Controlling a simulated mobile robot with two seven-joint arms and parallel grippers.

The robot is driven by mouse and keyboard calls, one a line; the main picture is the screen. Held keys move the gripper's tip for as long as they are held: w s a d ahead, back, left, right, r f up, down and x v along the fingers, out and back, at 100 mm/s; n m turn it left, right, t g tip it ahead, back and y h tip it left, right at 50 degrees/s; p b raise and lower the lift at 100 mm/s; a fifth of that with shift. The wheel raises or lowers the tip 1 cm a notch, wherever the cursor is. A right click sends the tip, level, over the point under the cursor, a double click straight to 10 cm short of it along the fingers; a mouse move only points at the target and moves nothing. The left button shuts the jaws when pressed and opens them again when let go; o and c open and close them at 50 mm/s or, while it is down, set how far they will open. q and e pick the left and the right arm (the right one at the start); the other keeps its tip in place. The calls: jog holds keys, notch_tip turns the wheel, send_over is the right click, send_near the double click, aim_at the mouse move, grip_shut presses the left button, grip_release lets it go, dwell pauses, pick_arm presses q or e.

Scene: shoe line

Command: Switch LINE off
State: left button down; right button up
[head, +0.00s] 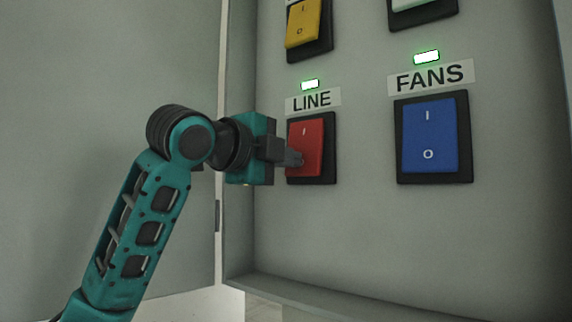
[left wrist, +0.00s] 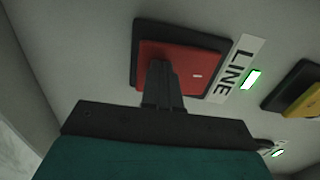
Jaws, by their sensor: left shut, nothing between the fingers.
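The LINE switch (head: 311,140) is a red rocker in a black frame, below a white LINE label (head: 313,100). The small lamp (head: 310,85) above the label glows green. My left gripper (head: 298,158) is shut and empty, with its fingertips at the lower left part of the red rocker. The fingers hide the rocker's lower mark. In the left wrist view the shut fingers (left wrist: 160,75) overlap the red rocker (left wrist: 190,65); I cannot tell for sure whether they press on it. My right gripper is not in view.
A blue FANS switch (head: 429,136) with a green lit lamp (head: 426,57) is to the right. A yellow switch (head: 303,24) is above LINE, and a pale switch (head: 420,10) is at the top right. The cabinet's lower lip (head: 330,301) runs below; the panel under the switches is bare.

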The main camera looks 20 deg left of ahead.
pick_arm(q)
jog(key=shift+w+d+f+t+h+b, duration=0.1)
jog(key=shift+w+f+t+h+b, duration=0.1)
jog(key=shift+f+t+b, duration=0.25)
jog(key=shift+w+d+f+t+h+b, duration=0.1)
jog(key=shift+w+f+t+h+b, duration=0.1)
jog(key=shift+t, duration=0.45)
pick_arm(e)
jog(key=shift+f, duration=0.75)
pick_arm(q)
jog(key=shift+f, duration=0.1)
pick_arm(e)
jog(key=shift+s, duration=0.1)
